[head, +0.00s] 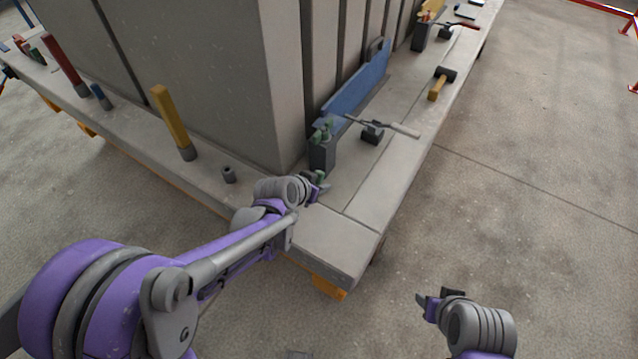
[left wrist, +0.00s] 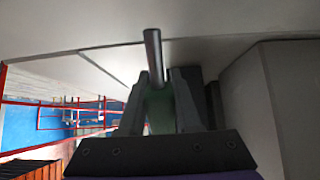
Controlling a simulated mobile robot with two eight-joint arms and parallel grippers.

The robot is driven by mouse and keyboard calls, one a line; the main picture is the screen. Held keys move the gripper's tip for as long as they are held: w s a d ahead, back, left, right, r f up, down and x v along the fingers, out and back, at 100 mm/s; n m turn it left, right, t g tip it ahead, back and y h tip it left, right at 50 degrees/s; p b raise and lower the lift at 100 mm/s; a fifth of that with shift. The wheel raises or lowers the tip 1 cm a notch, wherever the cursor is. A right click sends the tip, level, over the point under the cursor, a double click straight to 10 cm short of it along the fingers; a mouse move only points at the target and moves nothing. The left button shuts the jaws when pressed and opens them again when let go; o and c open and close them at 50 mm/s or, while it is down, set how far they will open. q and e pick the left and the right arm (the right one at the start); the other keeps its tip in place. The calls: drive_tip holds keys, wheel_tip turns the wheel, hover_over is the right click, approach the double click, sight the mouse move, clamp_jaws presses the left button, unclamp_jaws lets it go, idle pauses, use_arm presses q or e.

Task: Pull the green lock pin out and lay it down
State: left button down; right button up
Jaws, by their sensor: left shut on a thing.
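My left gripper (head: 320,188) is at the near corner of the concrete table, in front of the dark block (head: 322,156). In the left wrist view the left gripper (left wrist: 161,75) is shut on the green lock pin (left wrist: 160,106). The green grip is between the fingers, and a bare grey metal shaft (left wrist: 153,52) sticks out beyond them. I cannot tell whether its tip touches anything. Other green parts (head: 323,128) show on top of the dark block, at the end of the blue panel (head: 352,88). My right gripper (head: 434,299) is low at the right, over the floor, away from the table.
A clamp with a long grey handle (head: 395,127) stands beside the blue panel. A mallet (head: 440,84) lies farther back. A yellow post (head: 172,120) and a small grey socket (head: 229,174) stand left of the corner. The slab near the front corner (head: 335,238) is bare.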

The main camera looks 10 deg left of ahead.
use_arm(q)
drive_tip(key=c, duration=0.5)
unclamp_jaws()
drive_tip(key=shift+r, duration=0.1)
drive_tip(key=p+v, duration=0.1)
drive_tip(key=v, duration=0.9)
drive_tip(key=shift+s+r, duration=0.2)
drive_tip(key=shift+s, duration=0.1)
drive_tip(key=shift+s, duration=0.1)
